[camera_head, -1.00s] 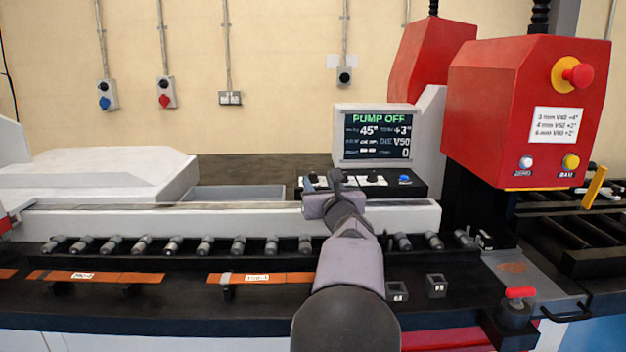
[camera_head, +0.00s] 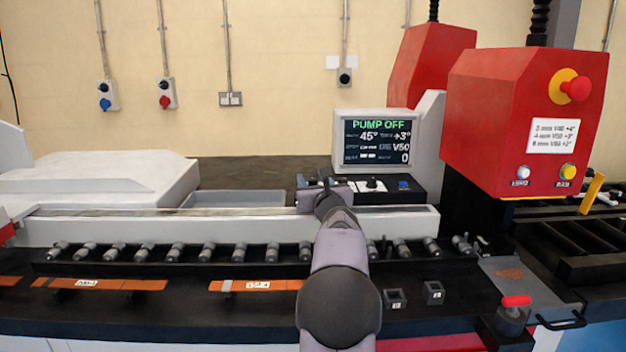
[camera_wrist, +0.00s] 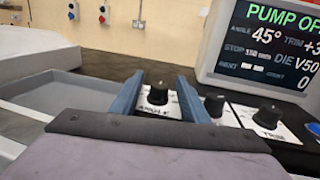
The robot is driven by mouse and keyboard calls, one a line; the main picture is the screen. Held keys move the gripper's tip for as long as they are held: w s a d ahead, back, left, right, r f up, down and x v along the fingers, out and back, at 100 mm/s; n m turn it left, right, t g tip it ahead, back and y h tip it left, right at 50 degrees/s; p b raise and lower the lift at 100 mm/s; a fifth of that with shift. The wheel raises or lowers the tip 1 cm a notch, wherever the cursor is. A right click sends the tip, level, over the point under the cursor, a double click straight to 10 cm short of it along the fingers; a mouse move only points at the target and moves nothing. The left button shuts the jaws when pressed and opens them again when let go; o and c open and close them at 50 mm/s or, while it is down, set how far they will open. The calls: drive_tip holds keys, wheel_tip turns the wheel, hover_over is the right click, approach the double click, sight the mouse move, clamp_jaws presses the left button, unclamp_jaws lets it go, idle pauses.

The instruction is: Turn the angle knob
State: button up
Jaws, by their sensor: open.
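The angle knob (camera_wrist: 158,94) is a black knob on a white plate lettered ANGLE, in the wrist view. My gripper (camera_wrist: 160,84) is open, its two blue-grey fingers on either side of the knob, left and right, with a gap visible beside it. I cannot tell whether either finger touches it. In the head view my gripper (camera_head: 324,182) is at the left end of the black control panel (camera_head: 425,188) and hides the angle knob. The display (camera_head: 376,140) reads PUMP OFF, 45° angle, +3° trim, die V50 and 0.
Close right of the fingers are a second black knob (camera_wrist: 214,104) and the trim knob (camera_wrist: 268,115). A blue button (camera_head: 404,184) sits at the panel's right. A grey tray (camera_wrist: 62,98) lies left. The red press head (camera_head: 490,120) stands right.

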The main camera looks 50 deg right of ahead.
clamp_jaws()
drive_tip(key=c, duration=1)
unclamp_jaws()
drive_tip(key=shift+d+r+n+y+p, duration=0.1)
drive_tip(key=shift+r+n+y+p, duration=0.25)
drive_tip(key=shift+p, duration=0.55)
drive_tip(key=shift+r+n+t+y+p, duration=0.1)
drive_tip(key=shift+n+t+y+p, duration=0.15)
drive_tip(key=shift+t+y+p, duration=0.35)
drive_tip(key=shift+n+y+p, duration=0.55)
drive_tip(key=shift+n+p, duration=0.05)
drive_tip(key=shift+p, duration=0.5)
drive_tip(key=shift+f+n+t+y+p, duration=0.25)
drive_tip(key=shift+n+t+y+p, duration=0.2)
drive_tip(key=shift+y, duration=0.35)
drive_tip(key=o, duration=1)
drive_tip(key=shift+f, duration=0.1)
